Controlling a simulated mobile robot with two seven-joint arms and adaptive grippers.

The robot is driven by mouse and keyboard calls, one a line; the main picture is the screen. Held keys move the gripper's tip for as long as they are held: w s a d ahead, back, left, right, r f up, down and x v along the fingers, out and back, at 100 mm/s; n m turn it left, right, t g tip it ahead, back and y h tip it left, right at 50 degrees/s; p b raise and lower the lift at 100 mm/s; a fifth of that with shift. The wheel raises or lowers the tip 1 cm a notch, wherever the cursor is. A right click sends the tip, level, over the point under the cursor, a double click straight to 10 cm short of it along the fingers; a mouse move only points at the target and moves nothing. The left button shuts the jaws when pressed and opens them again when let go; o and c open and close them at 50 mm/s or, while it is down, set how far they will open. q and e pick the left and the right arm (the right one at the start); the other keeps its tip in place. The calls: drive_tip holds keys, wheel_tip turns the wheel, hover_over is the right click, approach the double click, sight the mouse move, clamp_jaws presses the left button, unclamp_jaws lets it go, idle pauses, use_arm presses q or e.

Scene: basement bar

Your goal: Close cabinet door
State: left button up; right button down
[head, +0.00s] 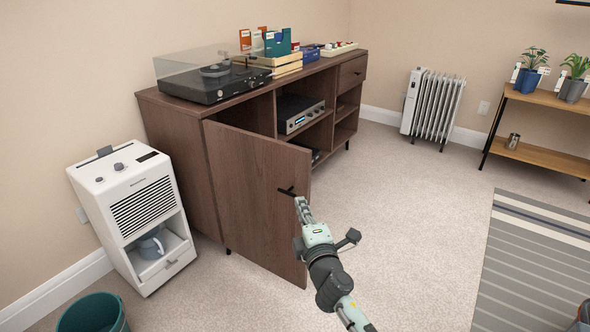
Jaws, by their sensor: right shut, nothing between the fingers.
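A dark brown wooden cabinet (190,165) stands against the wall at the centre left. Its door (250,185), hinged on the left side, stands partly open and swings out into the room. A dark handle (287,191) sits near the door's free edge. My right gripper (299,200) is shut, with its fingertips at the door's free edge close to the handle; I cannot tell whether they touch it. My right arm comes in from the bottom. My left gripper is not in view.
A white dehumidifier (123,182) stands left of the cabinet, with a green bin (95,318) below it. A turntable (212,85) and a wooden crate (280,66) sit on the cabinet top. A white radiator (436,105) stands right. The carpet (410,200) right of the door is clear.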

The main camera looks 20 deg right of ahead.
approach(299, 169)
drive_tip(key=w+a, duration=0.3)
drive_tip(key=w, duration=0.1)
drive_tip(key=shift+w+d, duration=0.3)
drive_tip(key=shift+d, duration=0.3)
drive_tip(key=shift+w+d, duration=0.3)
drive_tip(key=shift+d, duration=0.3)
drive_tip(key=shift+w+d+f, duration=0.1)
drive_tip(key=shift+w+d, duration=0.3)
drive_tip(key=shift+d, duration=0.05)
